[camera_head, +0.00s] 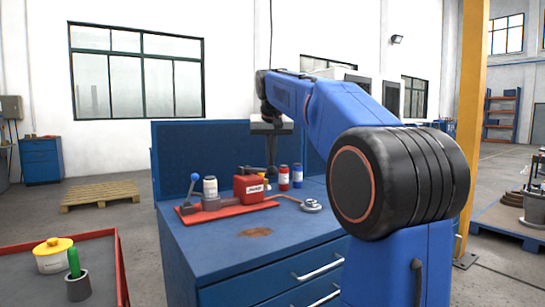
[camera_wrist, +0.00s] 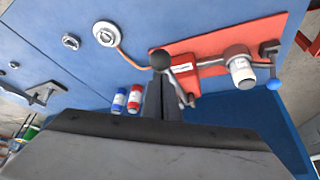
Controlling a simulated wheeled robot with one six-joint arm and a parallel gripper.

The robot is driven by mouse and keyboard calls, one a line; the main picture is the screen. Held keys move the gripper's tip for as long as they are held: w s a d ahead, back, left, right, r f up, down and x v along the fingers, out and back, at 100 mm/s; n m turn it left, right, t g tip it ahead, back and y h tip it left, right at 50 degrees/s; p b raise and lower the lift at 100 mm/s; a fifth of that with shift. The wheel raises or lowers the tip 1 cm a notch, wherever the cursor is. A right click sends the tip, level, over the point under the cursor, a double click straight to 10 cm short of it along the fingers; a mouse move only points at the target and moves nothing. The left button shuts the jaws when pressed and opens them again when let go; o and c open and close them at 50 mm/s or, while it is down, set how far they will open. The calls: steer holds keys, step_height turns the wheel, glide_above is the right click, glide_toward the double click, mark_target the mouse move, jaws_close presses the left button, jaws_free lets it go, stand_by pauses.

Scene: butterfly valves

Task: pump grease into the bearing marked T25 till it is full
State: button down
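A red grease pump (camera_head: 249,187) sits on a red tray (camera_head: 228,214) on the blue bench; it also shows in the wrist view (camera_wrist: 184,68). Its grey lever ends in a black knob (camera_wrist: 160,60). My gripper (camera_wrist: 160,76) is over the pump, fingers close together at the knob, apparently shut on the lever; the fingers partly hide the contact. In the head view my gripper (camera_head: 271,176) points down beside the pump. An orange hose (camera_wrist: 130,59) runs from the pump to a round grey bearing housing (camera_wrist: 107,33). No T25 mark is legible, and the grease level cannot be read.
A blue-knobbed lever (camera_head: 195,177) and a white-labelled container (camera_head: 210,187) stand on the tray's left. Red (camera_head: 284,178) and blue (camera_head: 297,175) bottles stand behind. A brown stain (camera_head: 256,232) marks the clear bench front. A red-edged cart (camera_head: 120,268) is at left.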

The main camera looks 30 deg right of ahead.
steer(key=shift+s+f, duration=0.2)
steer(key=shift+f, duration=1.25)
steer(key=shift+w+r, duration=0.2)
steer(key=shift+r, duration=0.9)
steer(key=shift+w+r, duration=0.2)
steer(key=shift+r, duration=0.9)
steer(key=shift+w+r, duration=0.2)
steer(key=shift+r, duration=1)
steer(key=shift+r, duration=2.95)
